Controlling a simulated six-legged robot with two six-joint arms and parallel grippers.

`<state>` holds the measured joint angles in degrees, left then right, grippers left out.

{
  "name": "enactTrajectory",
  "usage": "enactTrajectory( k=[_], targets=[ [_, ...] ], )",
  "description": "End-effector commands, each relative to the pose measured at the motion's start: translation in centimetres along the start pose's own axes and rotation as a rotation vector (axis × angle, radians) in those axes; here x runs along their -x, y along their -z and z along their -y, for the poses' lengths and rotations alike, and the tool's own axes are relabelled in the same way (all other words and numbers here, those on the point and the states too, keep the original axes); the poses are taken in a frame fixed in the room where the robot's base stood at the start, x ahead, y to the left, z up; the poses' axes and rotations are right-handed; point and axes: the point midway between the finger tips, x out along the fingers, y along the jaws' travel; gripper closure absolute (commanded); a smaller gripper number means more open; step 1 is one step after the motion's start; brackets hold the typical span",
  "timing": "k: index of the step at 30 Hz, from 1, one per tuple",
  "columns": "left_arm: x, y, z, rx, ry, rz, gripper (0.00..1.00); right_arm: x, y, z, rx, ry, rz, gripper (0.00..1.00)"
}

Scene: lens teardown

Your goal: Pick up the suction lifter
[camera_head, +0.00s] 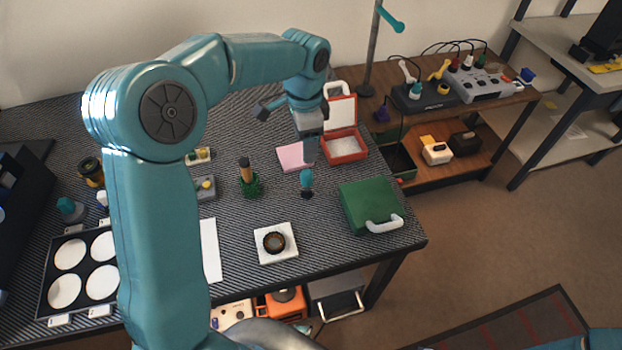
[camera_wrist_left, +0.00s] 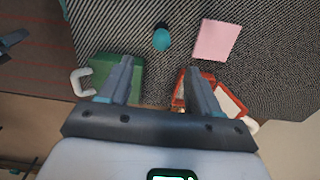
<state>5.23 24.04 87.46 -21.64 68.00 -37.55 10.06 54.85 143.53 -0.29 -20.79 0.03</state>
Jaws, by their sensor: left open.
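The suction lifter, which I take to be the small tool with a teal grip and dark base (camera_head: 307,181), stands on the dark striped worktable near the middle. It also shows in the left wrist view (camera_wrist_left: 161,38), centred just beyond my fingertips. My left gripper (camera_head: 309,150) hangs above and behind it, pointing down. In the left wrist view the two fingers (camera_wrist_left: 160,68) are spread apart with nothing between them. A grey piece at the left edge of that view looks like my right gripper (camera_wrist_left: 12,40); its jaws are not clear.
A pink pad (camera_head: 296,157) and an open red case (camera_head: 345,148) lie behind the lifter. A green case (camera_head: 365,203) stands to its right. A green stand with a brown-topped tool (camera_head: 249,182) is left. A white pad with a dark ring (camera_head: 288,255) is in front.

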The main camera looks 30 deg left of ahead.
Motion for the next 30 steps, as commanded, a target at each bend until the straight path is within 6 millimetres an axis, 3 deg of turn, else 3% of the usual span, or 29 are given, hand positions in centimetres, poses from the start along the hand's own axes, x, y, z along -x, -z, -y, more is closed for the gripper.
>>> enactTrajectory(
  k=[6, 12, 19, 27, 30],
  targets=[
    [-5.2, -0.6, -0.5, -0.002, -0.006, 0.005, 0.37, -0.4, 0.0, -0.2, -0.001, 0.0, 0.0, 0.57],
    [-9.1, -0.6, -0.5, -0.002, -0.004, 0.003, 0.37, -0.5, 0.0, -0.2, 0.0, 0.0, 0.0, 0.57],
    [-10.9, -0.4, -0.3, -0.002, -0.004, 0.002, 0.37, -0.5, 0.0, -0.2, 0.0, 0.0, 0.0, 0.57],
    [-14.9, 0.1, 0.5, -0.001, -0.004, 0.002, 0.37, -0.2, 0.0, -0.1, 0.0, 0.0, 0.0, 0.57],
    [-15.5, 0.2, 0.6, -0.001, -0.003, 0.0, 0.37, -0.2, 0.0, -0.1, 0.0, 0.0, 0.0, 0.57]
  ],
)
